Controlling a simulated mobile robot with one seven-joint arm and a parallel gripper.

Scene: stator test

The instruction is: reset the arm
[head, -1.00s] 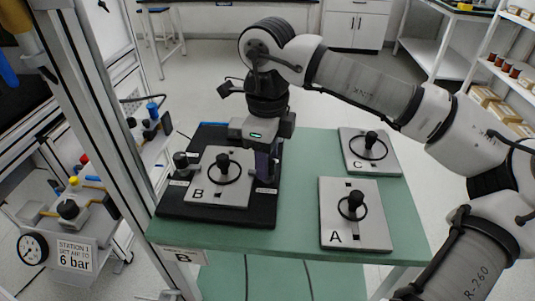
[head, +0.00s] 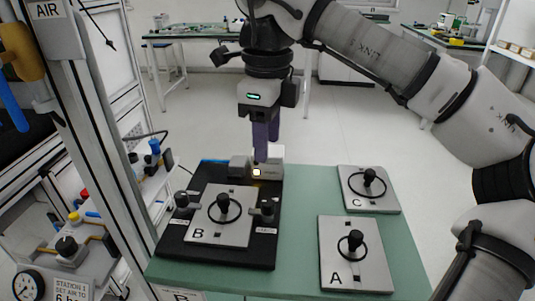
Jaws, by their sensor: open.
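My gripper (head: 262,152) hangs from my arm above the back edge of the black base, pointing down, with purple fingers. It is open, and nothing shows between the fingers. Below and in front of it, plate B (head: 217,231) lies on the black base (head: 257,255), with a black knob and ring on it. A small grey block with a lit square (head: 257,172) stands at the back of the base, just below my fingertips. Dark knobbed clamps stand on the left (head: 182,202) and right (head: 267,209) of plate B.
Plate A (head: 368,268) and plate C (head: 383,203) lie on the green table (head: 310,215), each with a knob and ring. A metal frame post (head: 120,150) with air valves and a gauge (head: 28,286) stands at the left. Open floor lies behind the table.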

